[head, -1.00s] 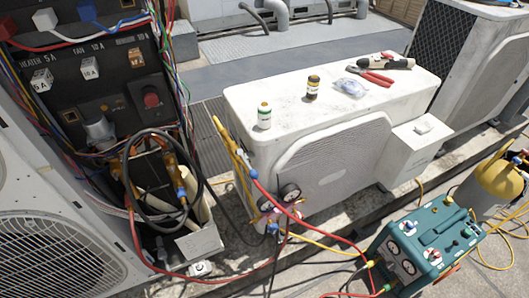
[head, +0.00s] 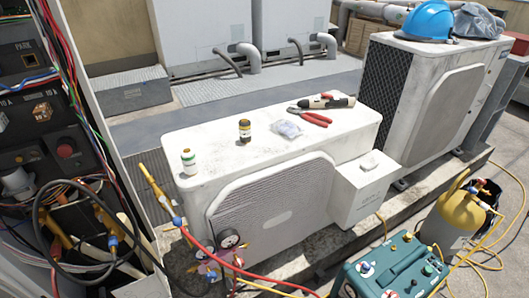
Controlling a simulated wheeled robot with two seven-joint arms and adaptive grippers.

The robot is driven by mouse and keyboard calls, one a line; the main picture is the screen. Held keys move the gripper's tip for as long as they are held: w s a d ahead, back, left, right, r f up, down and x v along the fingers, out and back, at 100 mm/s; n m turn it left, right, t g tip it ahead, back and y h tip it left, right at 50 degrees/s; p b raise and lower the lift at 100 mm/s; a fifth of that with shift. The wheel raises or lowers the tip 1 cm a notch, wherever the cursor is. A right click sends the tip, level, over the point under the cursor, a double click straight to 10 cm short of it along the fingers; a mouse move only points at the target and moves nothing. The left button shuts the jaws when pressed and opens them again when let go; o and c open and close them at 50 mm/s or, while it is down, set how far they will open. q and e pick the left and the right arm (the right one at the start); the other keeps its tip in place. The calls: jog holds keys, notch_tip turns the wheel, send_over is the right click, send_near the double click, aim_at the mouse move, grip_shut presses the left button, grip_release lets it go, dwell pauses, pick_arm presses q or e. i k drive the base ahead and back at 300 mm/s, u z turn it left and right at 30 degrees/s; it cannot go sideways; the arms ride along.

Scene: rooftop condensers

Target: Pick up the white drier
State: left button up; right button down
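I cannot make out for certain which thing is the white drier. A small white cylinder with a green band (head: 188,162) stands upright at the left front of the white condenser's top (head: 225,115). A small flat white piece (head: 370,163) lies on the white side box (head: 366,190) at the condenser's right. A pale cylindrical thing with dark ends (head: 335,102) lies at the back of the condenser's top. Neither of my grippers is in view.
Gauges and hoses (head: 228,238) hang in front. A teal machine (head: 395,270) and yellow cylinder (head: 455,215) stand right. An open electrical panel (head: 40,110) stands left.

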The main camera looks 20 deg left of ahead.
aim_at(187, 154)
jog(key=z, duration=0.25)
jog(key=i, duration=1.2)
jog(key=u, duration=0.75)
